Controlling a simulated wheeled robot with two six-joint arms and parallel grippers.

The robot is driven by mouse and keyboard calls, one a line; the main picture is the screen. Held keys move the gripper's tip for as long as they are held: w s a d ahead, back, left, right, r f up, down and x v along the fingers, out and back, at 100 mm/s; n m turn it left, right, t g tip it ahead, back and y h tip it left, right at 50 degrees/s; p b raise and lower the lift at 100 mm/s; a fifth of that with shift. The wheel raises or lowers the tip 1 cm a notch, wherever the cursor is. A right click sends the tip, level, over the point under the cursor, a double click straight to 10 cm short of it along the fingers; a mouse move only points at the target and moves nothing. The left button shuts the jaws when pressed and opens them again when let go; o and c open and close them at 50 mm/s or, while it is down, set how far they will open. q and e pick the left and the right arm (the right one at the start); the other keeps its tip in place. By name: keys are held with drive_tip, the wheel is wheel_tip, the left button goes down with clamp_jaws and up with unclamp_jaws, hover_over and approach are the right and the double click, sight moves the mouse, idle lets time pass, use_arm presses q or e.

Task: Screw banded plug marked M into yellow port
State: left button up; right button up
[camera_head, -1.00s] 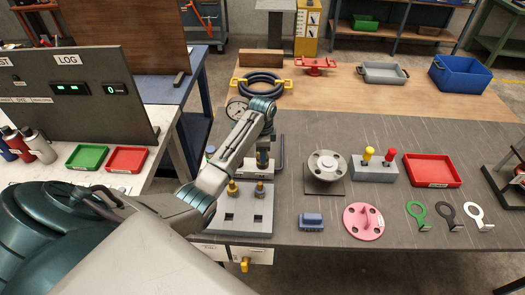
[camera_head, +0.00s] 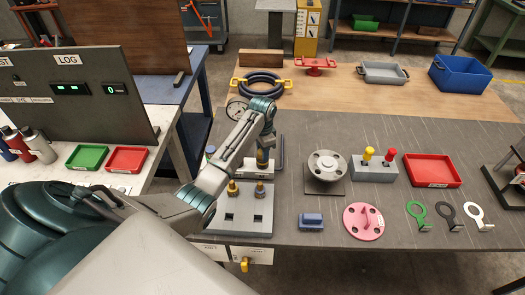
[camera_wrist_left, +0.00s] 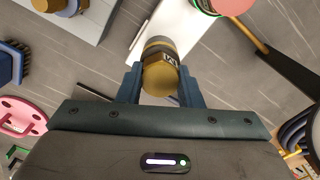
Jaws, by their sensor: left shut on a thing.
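My left gripper (camera_head: 262,164) is shut on a brass hexagonal plug (camera_wrist_left: 160,76) with a grey band, and the letter on its side looks like an M. In the left wrist view the plug sits between the two blue-grey fingertips, over a pale plate (camera_wrist_left: 176,28). In the head view my gripper is behind the grey plug rack (camera_head: 246,219). A round port with a green rim and reddish face (camera_wrist_left: 235,5) is cut off at the top of the wrist view. I cannot make out the yellow port. My right gripper is not in view.
A flanged spool (camera_head: 326,166), a grey block with yellow and red knobs (camera_head: 373,171) and a red tray (camera_head: 431,171) stand to the right. A blue brush (camera_head: 311,222) and pink disc (camera_head: 363,221) lie in front. A black bent rod (camera_head: 282,155) is close beside my gripper.

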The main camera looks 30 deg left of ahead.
use_arm(q)
drive_tip(key=m, duration=1.2)
drive_tip(key=m, duration=0.2)
drive_tip(key=shift+m, duration=0.3)
drive_tip(key=o, duration=1.3)
drive_tip(key=shift+f, duration=0.1)
drive_tip(key=shift+c, duration=0.2)
